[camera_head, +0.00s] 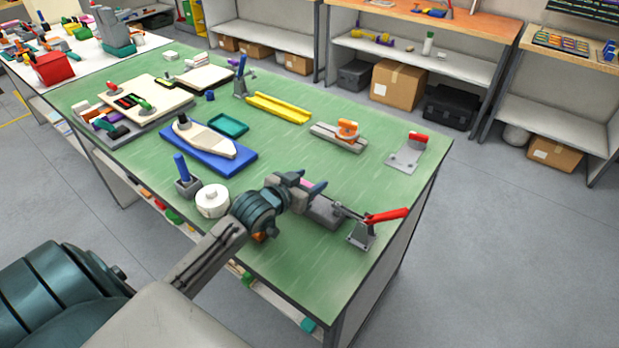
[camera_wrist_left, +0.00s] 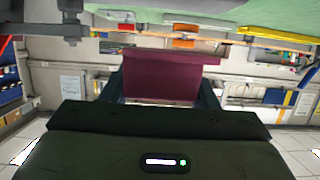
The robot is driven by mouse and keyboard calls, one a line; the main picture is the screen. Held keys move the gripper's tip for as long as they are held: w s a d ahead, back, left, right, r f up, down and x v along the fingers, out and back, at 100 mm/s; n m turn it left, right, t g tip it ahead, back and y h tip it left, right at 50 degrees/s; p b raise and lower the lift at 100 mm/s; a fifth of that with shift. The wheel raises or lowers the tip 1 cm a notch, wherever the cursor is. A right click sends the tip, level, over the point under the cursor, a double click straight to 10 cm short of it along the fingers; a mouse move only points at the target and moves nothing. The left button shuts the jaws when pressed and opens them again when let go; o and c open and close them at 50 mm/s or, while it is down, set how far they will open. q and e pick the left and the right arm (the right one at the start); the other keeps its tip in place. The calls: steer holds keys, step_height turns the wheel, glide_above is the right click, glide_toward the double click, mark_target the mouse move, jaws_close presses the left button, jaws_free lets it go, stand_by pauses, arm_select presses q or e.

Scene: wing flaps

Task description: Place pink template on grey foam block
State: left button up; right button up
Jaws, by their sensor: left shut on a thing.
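My left gripper (camera_head: 305,182) is over the near right part of the green table. It is shut on the pink template, of which only a small pink bit (camera_head: 307,183) shows between the fingers in the head view. In the left wrist view the template (camera_wrist_left: 168,75) is a broad dark pink piece spanning between the fingers. A grey block (camera_head: 326,211), which looks like the foam block, lies just beyond and below the gripper, partly hidden by it. I cannot tell whether the template touches the block. My right gripper is not in view.
A toggle clamp with a red handle (camera_head: 387,215) stands right of the grey block. A white round container (camera_head: 212,200) and a blue-handled tool in a holder (camera_head: 186,178) are to the left. A boat-shaped piece on a blue base (camera_head: 208,148) lies farther back. The table's right side is partly clear.

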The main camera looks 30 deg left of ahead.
mark_target(308, 183)
arm_select(q)
steer(key=w, duration=0.1)
steer(key=a, duration=0.1)
steer(key=w, duration=0.1)
steer(key=shift+w+a+f, duration=0.15)
steer(key=shift+w+a, duration=0.1)
steer(key=shift+w, duration=0.1)
step_height(308, 183, down, 3)
steer(key=shift+r+p, duration=0.1)
steer(key=shift+p, duration=0.75)
steer(key=shift+f, duration=0.3)
steer(key=shift+f, duration=0.2)
steer(key=o, duration=1)
steer(key=shift+r, duration=0.15)
